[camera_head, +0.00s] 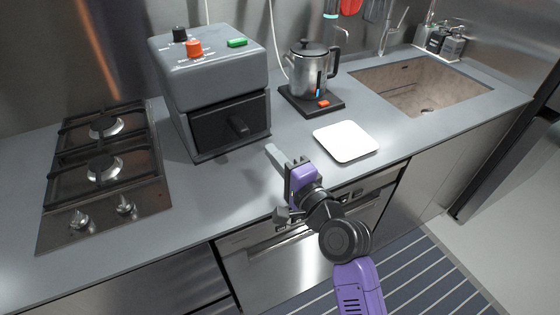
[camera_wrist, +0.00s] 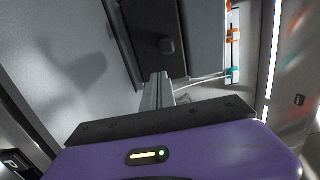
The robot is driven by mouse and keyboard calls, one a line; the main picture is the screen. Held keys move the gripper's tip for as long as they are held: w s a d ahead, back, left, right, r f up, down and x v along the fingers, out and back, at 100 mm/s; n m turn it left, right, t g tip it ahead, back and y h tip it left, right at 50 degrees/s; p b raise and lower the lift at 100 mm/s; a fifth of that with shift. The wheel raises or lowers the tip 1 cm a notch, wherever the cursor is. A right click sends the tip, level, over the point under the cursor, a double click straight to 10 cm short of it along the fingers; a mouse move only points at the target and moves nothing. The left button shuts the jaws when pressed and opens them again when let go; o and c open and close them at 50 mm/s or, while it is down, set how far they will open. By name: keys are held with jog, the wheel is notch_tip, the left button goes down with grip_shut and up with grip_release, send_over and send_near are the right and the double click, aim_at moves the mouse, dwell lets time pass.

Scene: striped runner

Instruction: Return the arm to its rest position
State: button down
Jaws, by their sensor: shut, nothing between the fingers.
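My gripper (camera_head: 275,155) is on the end of my purple and dark grey arm, above the counter's front part, between the grey air-fryer-like appliance and the white square board. Its fingers are together and hold nothing. In the wrist view the closed fingers (camera_wrist: 158,90) point toward the dark drawer front of the appliance (camera_wrist: 160,40), with a visible gap that I cannot measure. The arm reaches forward from the lower right of the head view, over the cabinet front.
The grey appliance (camera_head: 210,75) with a dark drawer stands left of my gripper. A white board (camera_head: 345,141) lies to the right. A kettle (camera_head: 309,72) stands on its dark base behind. A gas hob (camera_head: 104,165) is at left, a sink (camera_head: 420,88) at right. Bare counter (camera_head: 225,195) lies in front.

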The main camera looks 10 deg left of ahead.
jog(key=shift+v, duration=1.15)
jog(key=shift+w+d+r, duration=0.1)
jog(key=s+d+f+n+t+h, duration=0.3)
jog(key=s+d+n+t+h, duration=0.3)
jog(key=s+d, duration=1.05)
jog(key=s+d+f+n+g+h, duration=0.1)
jog(key=s+d, duration=0.2)
jog(key=s, duration=0.6)
jog(key=s+d+f+n+g+h, duration=0.1)
jog(key=s+d+g+h, duration=0.1)
jog(key=s, duration=0.7)
jog(key=s+d+f+n+g+h, duration=0.1)
jog(key=s+d+n+g+h, duration=0.1)
jog(key=s+d, duration=0.3)
jog(key=s, duration=0.3)
jog(key=shift+s+f, duration=0.4)
